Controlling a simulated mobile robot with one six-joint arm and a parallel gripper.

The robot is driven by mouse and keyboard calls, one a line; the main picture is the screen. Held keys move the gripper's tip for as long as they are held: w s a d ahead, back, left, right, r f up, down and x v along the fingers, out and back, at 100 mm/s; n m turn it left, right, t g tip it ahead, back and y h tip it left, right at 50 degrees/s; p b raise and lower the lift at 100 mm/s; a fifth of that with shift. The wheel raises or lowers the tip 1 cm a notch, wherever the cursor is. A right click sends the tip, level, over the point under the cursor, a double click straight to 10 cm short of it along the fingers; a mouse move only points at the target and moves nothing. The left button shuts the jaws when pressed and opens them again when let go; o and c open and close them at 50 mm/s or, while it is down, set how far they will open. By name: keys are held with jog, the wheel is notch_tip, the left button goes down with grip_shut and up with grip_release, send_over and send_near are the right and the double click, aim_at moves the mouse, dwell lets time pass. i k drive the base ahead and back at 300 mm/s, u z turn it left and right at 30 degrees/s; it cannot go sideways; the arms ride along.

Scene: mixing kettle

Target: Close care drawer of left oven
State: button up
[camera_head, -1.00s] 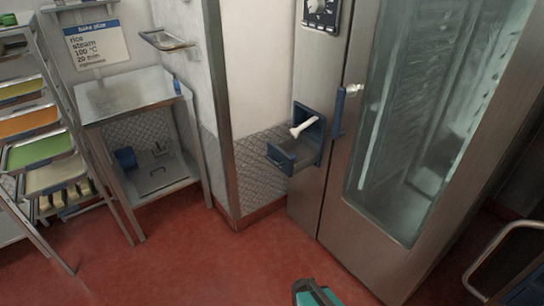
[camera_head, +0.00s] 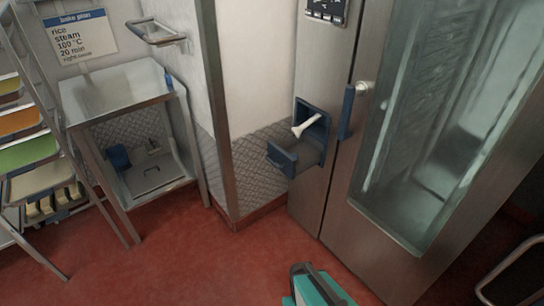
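The care drawer (camera_head: 288,158) is a small dark blue drawer low in the front of the steel oven (camera_head: 330,70). It is pulled out to the left, and a white stick-like piece (camera_head: 306,127) slants up at its opening. The drawer's inside is mostly dark. A teal and dark part of my own body shows at the bottom edge, well below the drawer and apart from it. I see no gripper fingers in this view.
The tall glass oven door (camera_head: 430,130) is shut, with a blue upright strip (camera_head: 347,112) beside it. A steel stand (camera_head: 125,95) and a tray rack (camera_head: 28,150) stand at the left. The red floor (camera_head: 200,250) in front is clear. A metal rail (camera_head: 512,270) shows at lower right.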

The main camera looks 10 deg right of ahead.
aim_at(308, 151)
jog(key=z, duration=0.05)
jog(key=i, duration=0.35)
jog(key=u, duration=0.4)
jog(key=k, duration=1.35)
jog(key=u, duration=0.85)
jog(key=i, duration=1.35)
jog(key=u, duration=0.35)
